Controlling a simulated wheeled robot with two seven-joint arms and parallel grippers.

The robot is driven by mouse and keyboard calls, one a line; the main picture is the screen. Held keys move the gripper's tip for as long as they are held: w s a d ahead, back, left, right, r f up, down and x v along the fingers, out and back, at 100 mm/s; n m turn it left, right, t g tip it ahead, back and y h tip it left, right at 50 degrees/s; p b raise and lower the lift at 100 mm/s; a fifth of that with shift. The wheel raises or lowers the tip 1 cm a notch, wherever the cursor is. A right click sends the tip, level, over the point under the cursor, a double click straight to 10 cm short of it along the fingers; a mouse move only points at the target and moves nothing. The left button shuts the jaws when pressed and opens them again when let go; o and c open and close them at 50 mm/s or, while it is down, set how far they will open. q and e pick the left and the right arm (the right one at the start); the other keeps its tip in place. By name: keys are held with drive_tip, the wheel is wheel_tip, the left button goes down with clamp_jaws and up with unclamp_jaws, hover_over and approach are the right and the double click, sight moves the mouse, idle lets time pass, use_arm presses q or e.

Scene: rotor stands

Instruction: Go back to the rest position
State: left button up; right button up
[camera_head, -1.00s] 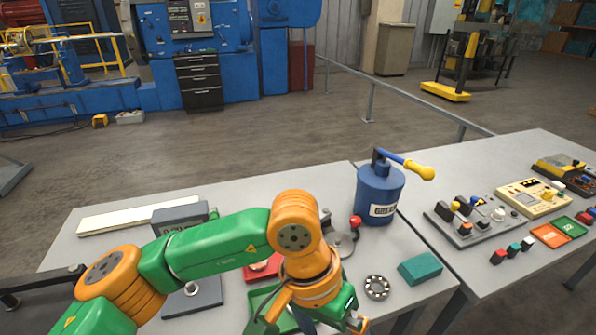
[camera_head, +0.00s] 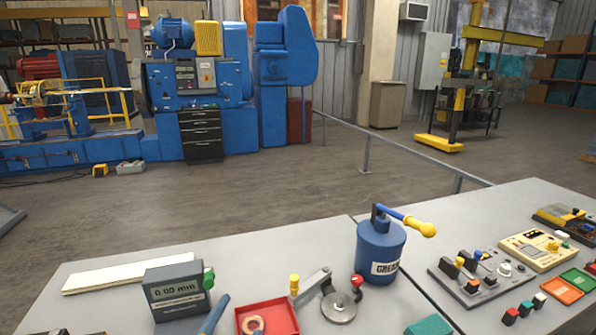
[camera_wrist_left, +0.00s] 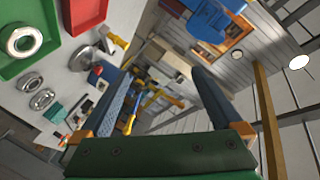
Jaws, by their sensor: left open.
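My left gripper (camera_wrist_left: 157,84) is open, with its two blue fingers apart and nothing seen between them in the wrist view. Its arm no longer covers the bench in the head view. A short blue bar (camera_head: 214,315) shows at the lower edge there; I cannot tell whether it is one of my fingers. My right gripper is not in view. The red tray (camera_head: 268,331) with a copper-coloured ring (camera_head: 253,325) stands on the near bench. The wrist view shows a green tray (camera_wrist_left: 8,66) with a metal ring (camera_wrist_left: 24,42), and two metal bearings beside it.
A blue grease can (camera_head: 380,247) stands near the bench's right side. A grey gauge (camera_head: 176,289) and a white bar (camera_head: 130,274) are at left. The metal fixture (camera_head: 339,306) is by the red tray. A second bench (camera_head: 495,215) holds control boxes.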

use_arm(q)
drive_tip(key=s+a+f+n+g+y, duration=0.1)
drive_tip(key=s+a+f+n+g, duration=0.35)
drive_tip(key=s+f, duration=0.6)
drive_tip(key=s+a+f+n+g+y, duration=0.15)
drive_tip(key=s+f+n+g, duration=0.35)
drive_tip(key=s+f+g, duration=0.5)
wheel_tip(320, 180, down, 21)
drive_tip(key=s+b, duration=0.3)
drive_tip(key=b, duration=0.3)
drive_tip(key=s+a+f+b, duration=0.2)
drive_tip(key=s+f+b, duration=0.2)
drive_tip(key=s+f, duration=0.7)
wheel_tip(320, 180, down, 4)
drive_tip(key=shift+s+a+r, duration=0.2)
drive_tip(key=shift+s+r, duration=0.05)
drive_tip(key=shift+s, duration=0.15)
drive_tip(key=shift+h, duration=0.25)
